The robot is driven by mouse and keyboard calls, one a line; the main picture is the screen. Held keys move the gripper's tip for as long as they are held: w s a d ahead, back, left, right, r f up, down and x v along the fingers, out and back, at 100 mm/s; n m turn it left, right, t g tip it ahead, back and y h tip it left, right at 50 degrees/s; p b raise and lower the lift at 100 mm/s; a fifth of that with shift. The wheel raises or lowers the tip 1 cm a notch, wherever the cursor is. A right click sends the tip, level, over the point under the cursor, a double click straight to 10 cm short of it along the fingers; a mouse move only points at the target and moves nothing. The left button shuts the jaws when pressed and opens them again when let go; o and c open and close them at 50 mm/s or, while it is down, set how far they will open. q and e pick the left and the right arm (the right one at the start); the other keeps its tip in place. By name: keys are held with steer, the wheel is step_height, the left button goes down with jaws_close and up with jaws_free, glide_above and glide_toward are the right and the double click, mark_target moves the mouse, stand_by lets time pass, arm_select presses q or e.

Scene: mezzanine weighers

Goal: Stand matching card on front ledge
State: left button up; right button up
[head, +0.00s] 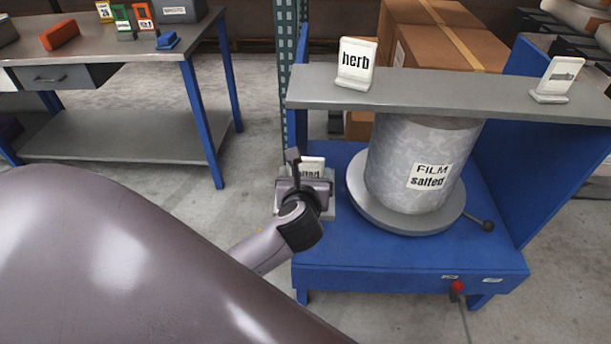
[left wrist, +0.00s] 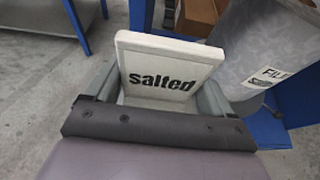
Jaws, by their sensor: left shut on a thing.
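My left gripper (head: 306,182) is shut on a white card marked "salted" (head: 312,164), beside the left edge of the blue weigher stand. The gripper partly hides the card in the head view. In the left wrist view the card (left wrist: 172,60) is between the fingers, its word facing the camera. A grey roll (head: 405,150) labelled "FILM salted" stands on a round plate (head: 362,204) on the blue stand (head: 400,255). A grey ledge (head: 450,92) crosses above it, bearing a "herb" card (head: 355,60) at left and a card with an unclear mark (head: 557,76) at right. My right gripper is not in view.
The ledge between its two cards is clear. Brown boxes (head: 455,38) stand behind it. A grey-topped table (head: 120,45) with small coloured items is at the far left. A red knob (head: 457,286) is on the stand's front.

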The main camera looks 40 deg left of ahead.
arm_select(q)
steer(key=o, duration=0.9)
steer(key=shift+f, duration=0.15)
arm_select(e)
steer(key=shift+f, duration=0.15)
arm_select(q)
steer(key=p+v, duration=0.2)
steer(key=v, duration=0.9)
steer(key=s+d+f+n+h, duration=0.1)
steer(key=s+f+n+h, duration=0.2)
steer(key=n, duration=0.6)
steer(key=s+d+f+n+h, duration=0.2)
steer(key=s+f+n+h, duration=0.1)
steer(key=f+n, duration=0.4)
steer(key=s+d+f+n+g+h, duration=0.1)
steer(key=s+f+n+h, duration=0.2)
steer(key=n, duration=0.8)
steer(key=shift+s+d+f+n, duration=0.1)
steer(key=shift+d+f+n, duration=0.1)
steer(key=shift+f, duration=0.5)
steer(key=shift+s+d+f+n, duration=0.1)
steer(key=shift+d+f, duration=0.1)
steer(key=shift+f, duration=0.5)
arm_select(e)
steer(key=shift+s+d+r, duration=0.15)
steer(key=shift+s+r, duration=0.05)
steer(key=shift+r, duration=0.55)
